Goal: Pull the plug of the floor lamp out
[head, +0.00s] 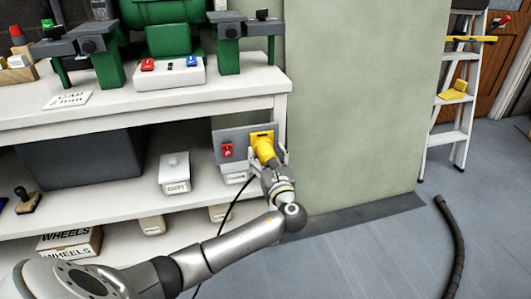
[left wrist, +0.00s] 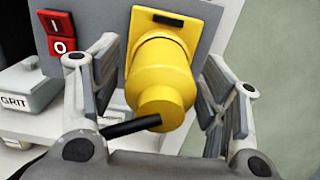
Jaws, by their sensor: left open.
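A yellow plug (head: 263,149) sits in a yellow socket plate (head: 258,133) on a grey panel (head: 225,136) at the right end of the workbench. In the left wrist view the plug (left wrist: 163,72) fills the middle, with a black cable stub (left wrist: 132,128) leaving its near end to the left. My left gripper (head: 268,157) is open, one finger on each side of the plug; gaps show between fingers and plug (left wrist: 160,62). A thin black cable (head: 228,212) hangs down beside my arm. The floor lamp is not recognisable, and my right gripper is not in view.
A red switch (head: 227,150) is left of the socket. The white workbench (head: 130,123) carries a green machine (head: 170,28); a GRIT box (head: 174,175) is on its shelf. A green-grey wall (head: 360,100) stands close on the right. A dark hose (head: 452,240) lies on the floor.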

